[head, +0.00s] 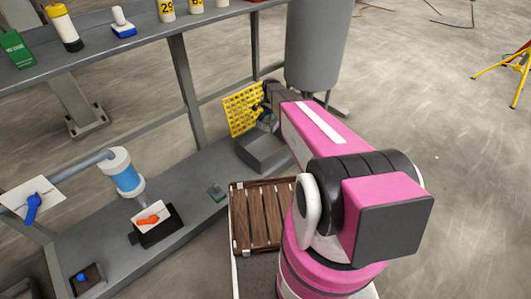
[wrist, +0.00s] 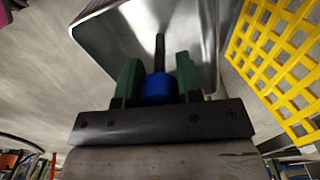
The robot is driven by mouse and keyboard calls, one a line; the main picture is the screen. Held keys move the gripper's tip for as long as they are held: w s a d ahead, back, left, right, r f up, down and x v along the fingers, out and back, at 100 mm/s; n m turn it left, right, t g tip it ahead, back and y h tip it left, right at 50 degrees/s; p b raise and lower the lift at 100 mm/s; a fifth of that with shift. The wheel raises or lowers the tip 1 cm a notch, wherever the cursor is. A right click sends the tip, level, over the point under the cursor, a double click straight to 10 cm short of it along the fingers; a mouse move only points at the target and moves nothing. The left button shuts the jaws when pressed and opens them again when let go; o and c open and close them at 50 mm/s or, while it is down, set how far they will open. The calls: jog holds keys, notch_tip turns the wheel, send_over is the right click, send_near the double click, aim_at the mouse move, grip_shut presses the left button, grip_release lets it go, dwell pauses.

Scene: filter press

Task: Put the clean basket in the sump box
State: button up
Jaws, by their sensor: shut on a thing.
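The grey open box (head: 264,152), which looks like the sump box, sits on the shelf beneath my gripper (head: 264,112). In the wrist view, the green fingers of my gripper (wrist: 158,76) are shut on a blue grip (wrist: 159,89) with a dark rod (wrist: 160,48) beyond it. The grip appears to belong to the basket, but the basket's body cannot be made out. A grey metal box with a bright rim (wrist: 96,20) shows past the fingers. A yellow lattice panel (head: 241,112) stands upright by the box; it shows at right in the wrist view (wrist: 275,58).
A brown slatted wooden crate (head: 262,218) stands between the shelf and my arm. A grey tank (head: 317,45) stands behind.

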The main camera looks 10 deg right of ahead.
notch_tip(320, 180, down, 16)
jog(key=m, duration=0.3)
send_over(269, 154)
notch_tip(269, 154, down, 10)
jog(key=shift+w+a+r, duration=0.1)
jog(key=shift+w+r, duration=0.05)
jog(key=shift+r, duration=0.1)
jog(key=shift+f, duration=0.1)
jog(key=o, duration=1)
notch_tip(269, 154, up, 12)
jog(key=s+r+n, duration=0.4)
jog(key=s+r, duration=0.5)
jog(key=s, duration=0.1)
jog(key=s+r+n, duration=0.4)
jog(key=s+r, duration=0.6)
jog(key=s+d+r+n, duration=0.1)
jog(key=s+r+n, duration=0.4)
jog(key=s+r, duration=0.5)
jog(key=shift+r, duration=0.15)
